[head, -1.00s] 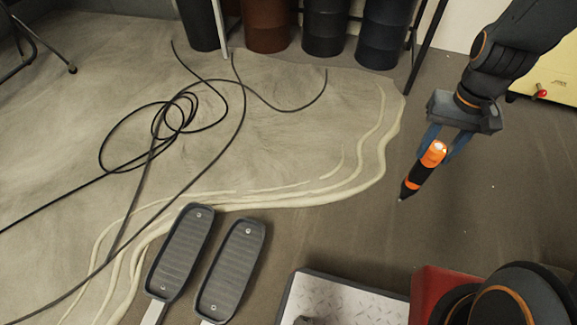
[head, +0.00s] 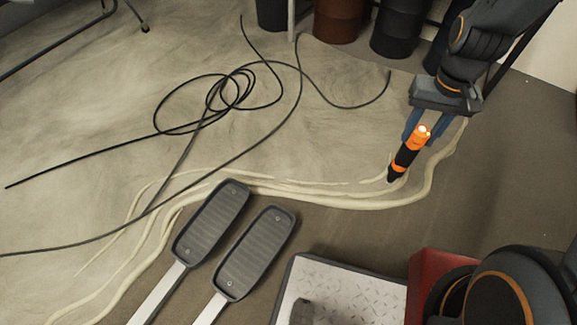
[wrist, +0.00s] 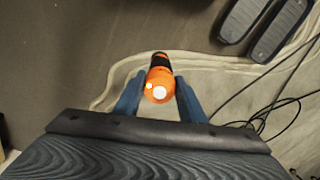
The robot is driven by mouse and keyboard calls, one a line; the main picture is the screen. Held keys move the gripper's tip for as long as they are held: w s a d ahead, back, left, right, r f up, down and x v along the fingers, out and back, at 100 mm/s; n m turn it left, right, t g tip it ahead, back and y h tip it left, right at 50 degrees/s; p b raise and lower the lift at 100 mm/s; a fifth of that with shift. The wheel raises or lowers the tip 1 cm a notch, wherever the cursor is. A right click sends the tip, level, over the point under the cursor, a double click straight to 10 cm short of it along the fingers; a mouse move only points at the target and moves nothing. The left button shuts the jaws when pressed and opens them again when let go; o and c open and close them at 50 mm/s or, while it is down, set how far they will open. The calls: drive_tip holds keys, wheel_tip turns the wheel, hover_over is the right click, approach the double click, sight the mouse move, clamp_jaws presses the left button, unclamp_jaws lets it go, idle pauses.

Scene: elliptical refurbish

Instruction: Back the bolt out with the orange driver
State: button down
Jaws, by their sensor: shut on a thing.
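My gripper (head: 414,127) is shut on the orange and black driver (head: 410,152) and holds it above the floor, tip pointing down and a little left in the head view. In the wrist view the driver (wrist: 159,82) sits between the two blue fingers of my gripper (wrist: 158,92), its orange end toward the camera. Two dark ribbed pedals, a left one (head: 211,222) and a right one (head: 255,253), lie at the lower middle of the head view, with small round screw heads near their ends. The driver is apart from both. I cannot tell which screw is the bolt.
A black cable (head: 185,130) lies looped on the pale floor patch. Dark and brown drums (head: 399,28) stand at the back. A white metal plate (head: 345,287) is at the bottom, beside a red part (head: 432,275). Light metal arms run down from the pedals.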

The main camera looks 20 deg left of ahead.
drive_tip(key=s+a+f+n+p, duration=0.1)
drive_tip(key=a+f+n+p, duration=0.1)
drive_tip(key=a, duration=0.6)
drive_tip(key=a+f+n+p, duration=0.1)
drive_tip(key=a+f+p, duration=0.15)
drive_tip(key=a, duration=0.55)
drive_tip(key=s+a+f+n+p, duration=0.2)
drive_tip(key=s+a+f+p, duration=0.15)
drive_tip(key=s+a, duration=0.35)
drive_tip(key=s+a+f+n+p, duration=0.2)
drive_tip(key=s+a+f, duration=0.25)
drive_tip(key=a, duration=0.45)
wheel_tip(320, 180, down, 8)
drive_tip(key=b, duration=0.6)
drive_tip(key=shift+a, duration=0.3)
drive_tip(key=shift+s+r, duration=0.1)
drive_tip(key=shift+s, duration=0.05)
wheel_tip(320, 180, up, 9)
drive_tip(key=p, duration=0.7)
